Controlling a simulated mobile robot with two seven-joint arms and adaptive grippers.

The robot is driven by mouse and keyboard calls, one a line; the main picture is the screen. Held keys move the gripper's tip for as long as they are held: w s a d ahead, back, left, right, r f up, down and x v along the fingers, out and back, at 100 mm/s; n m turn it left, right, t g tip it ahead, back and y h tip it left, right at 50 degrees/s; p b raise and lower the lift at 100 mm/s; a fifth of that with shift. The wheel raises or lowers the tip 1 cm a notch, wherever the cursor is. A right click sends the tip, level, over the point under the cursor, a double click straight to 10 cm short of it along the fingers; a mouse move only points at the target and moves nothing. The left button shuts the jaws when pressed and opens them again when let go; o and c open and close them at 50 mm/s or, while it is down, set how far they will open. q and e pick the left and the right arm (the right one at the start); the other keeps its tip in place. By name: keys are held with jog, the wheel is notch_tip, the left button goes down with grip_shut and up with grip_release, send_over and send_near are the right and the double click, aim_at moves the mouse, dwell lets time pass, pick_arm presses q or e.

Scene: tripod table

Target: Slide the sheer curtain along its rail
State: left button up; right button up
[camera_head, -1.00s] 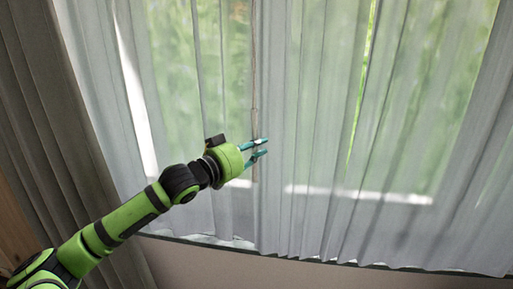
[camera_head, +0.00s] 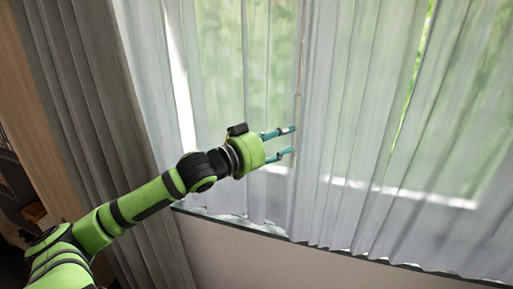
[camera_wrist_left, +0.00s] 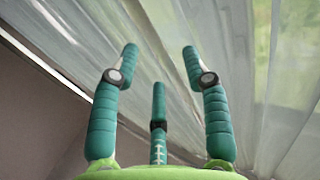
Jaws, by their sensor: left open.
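The sheer curtain (camera_head: 345,110) hangs in pale translucent folds across the window in the head view. A thin brownish vertical line, perhaps a wand or edge (camera_head: 298,110), shows near its middle. My left gripper (camera_head: 294,139) is open, with its teal fingertips close to that line; whether they touch it cannot be told. The left wrist view shows the three fingers of this gripper (camera_wrist_left: 158,55) spread apart with nothing between them, and the curtain (camera_wrist_left: 265,60) beyond. The rail is out of view. My right gripper is not in view.
A thick grey drape (camera_head: 85,110) hangs at the left, behind my arm. Beside it are a wooden panel (camera_head: 35,100) and a dark shelf area. A plain wall (camera_head: 240,260) lies below the curtain's hem. Greenery shows through the window.

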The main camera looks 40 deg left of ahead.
pick_arm(q)
jog(key=s+a, duration=0.1)
jog(key=s, duration=0.6)
jog(key=shift+a, duration=0.25)
dwell(0.5)
